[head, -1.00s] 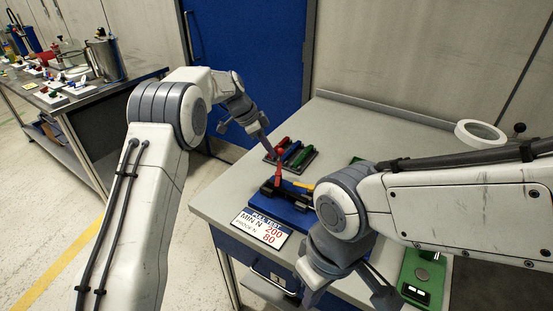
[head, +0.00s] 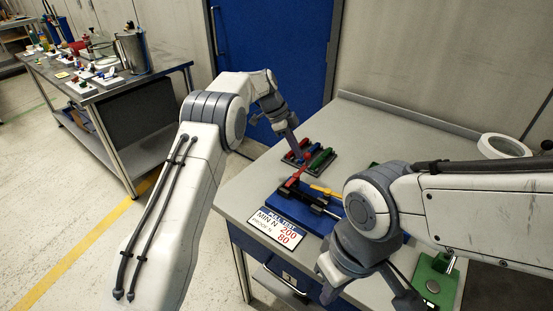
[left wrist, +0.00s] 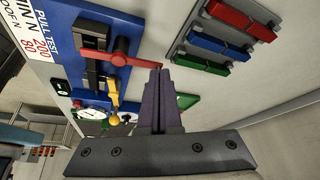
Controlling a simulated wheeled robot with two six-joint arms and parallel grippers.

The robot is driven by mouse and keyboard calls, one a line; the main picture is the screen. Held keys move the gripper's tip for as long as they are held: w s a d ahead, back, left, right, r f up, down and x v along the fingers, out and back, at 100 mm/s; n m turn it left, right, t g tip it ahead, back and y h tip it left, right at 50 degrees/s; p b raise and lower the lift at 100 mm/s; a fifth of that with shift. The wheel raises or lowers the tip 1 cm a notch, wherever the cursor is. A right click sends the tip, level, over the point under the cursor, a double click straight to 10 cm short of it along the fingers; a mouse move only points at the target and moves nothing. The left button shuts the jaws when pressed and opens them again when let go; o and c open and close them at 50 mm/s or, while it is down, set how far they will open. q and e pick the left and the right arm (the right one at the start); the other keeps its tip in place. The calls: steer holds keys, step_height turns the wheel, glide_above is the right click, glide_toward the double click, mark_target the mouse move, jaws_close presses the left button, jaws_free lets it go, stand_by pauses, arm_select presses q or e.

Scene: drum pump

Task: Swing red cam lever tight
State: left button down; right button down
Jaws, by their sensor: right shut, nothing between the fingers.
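The red cam lever (head: 294,179) sits on a black clamp on the blue pull-test fixture (head: 328,222). In the left wrist view the lever (left wrist: 140,62) runs from its round red pivot to a free end by my left fingertips. My left gripper (head: 294,151) points down beside this end. Its fingers (left wrist: 161,75) look closed together, with nothing seen between them; whether they touch the lever I cannot tell. My right gripper (head: 408,300) is shut and empty, low in front of the bench's right part, partly cut off by the picture edge.
A dark tray (head: 322,164) with red, blue and green bars lies just behind the fixture. A yellow-handled part (head: 326,191) sits on the fixture. A white ring (head: 503,146) is at the back right.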

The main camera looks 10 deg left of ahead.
stand_by(0.3)
arm_select(q)
steer(key=a+r, duration=0.8)
steer(key=shift+w+a, duration=0.15)
steer(key=shift+w, duration=0.25)
steer(key=shift+r, duration=0.15)
steer(key=s+d+r+n+y, duration=0.1)
steer(key=s+d+r+n, duration=0.2)
steer(key=s+d, duration=0.5)
steer(key=s+d+r+n+y, duration=0.1)
steer(key=s+d+r+n, duration=0.15)
steer(key=s+d, duration=0.45)
steer(key=s+a+f+n, duration=0.2)
steer(key=s, duration=0.8)
steer(key=s+a+f+n+y, duration=0.1)
steer(key=s+a+f+n, duration=0.1)
steer(key=s, duration=0.8)
steer(key=s+a+f+n+y, duration=0.1)
steer(key=s+a+f+n, duration=0.1)
steer(key=s, duration=0.7)
steer(key=shift+s+a+f, duration=0.4)
steer(key=shift+a+f, duration=0.15)
steer(key=shift+a, duration=0.1)
